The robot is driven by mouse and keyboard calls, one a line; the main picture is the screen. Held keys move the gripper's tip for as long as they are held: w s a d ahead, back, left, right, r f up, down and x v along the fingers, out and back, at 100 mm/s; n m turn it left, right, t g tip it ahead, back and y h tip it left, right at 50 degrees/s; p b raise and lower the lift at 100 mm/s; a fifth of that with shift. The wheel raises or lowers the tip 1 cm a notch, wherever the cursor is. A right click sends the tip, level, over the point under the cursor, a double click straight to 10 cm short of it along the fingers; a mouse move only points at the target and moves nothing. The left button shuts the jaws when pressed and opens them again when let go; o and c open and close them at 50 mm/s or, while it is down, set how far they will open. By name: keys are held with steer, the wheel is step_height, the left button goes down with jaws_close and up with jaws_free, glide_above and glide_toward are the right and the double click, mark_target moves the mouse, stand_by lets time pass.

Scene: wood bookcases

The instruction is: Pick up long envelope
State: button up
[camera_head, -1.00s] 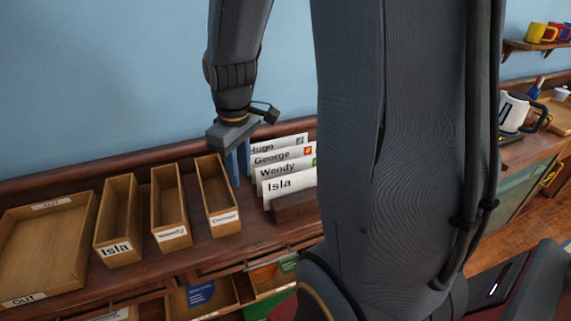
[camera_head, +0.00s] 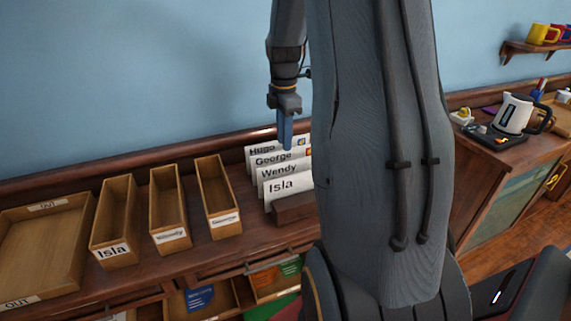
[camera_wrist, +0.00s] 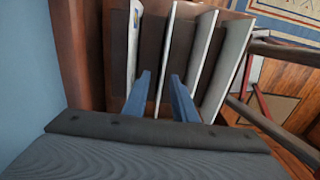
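Several white envelopes stand upright in a row in a dark wooden holder (camera_head: 292,210). From back to front they read Hugo (camera_head: 262,149), George (camera_head: 268,160), Wendy (camera_head: 278,171) and Isla (camera_head: 285,187). I cannot tell which one is the long envelope. My gripper (camera_head: 287,147) points down over the back envelopes. In the wrist view my gripper (camera_wrist: 160,75) is open, with two blue fingers apart. The second envelope from the wall side (camera_wrist: 166,50) runs between them, apparently George; contact is unclear. My arm hides the envelopes' right ends.
Three narrow wooden boxes, labelled Isla (camera_head: 112,252) and others (camera_head: 170,236) (camera_head: 225,220), stand left of the envelopes. The blue wall (camera_head: 130,80) is close behind. A kettle (camera_head: 515,113) stands at right.

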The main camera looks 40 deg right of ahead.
steer(key=f, duration=0.1)
steer(key=f+p, duration=0.1)
steer(key=f, duration=0.1)
steer(key=shift+s+f, duration=0.3)
steer(key=shift+f, duration=0.6)
jaws_close()
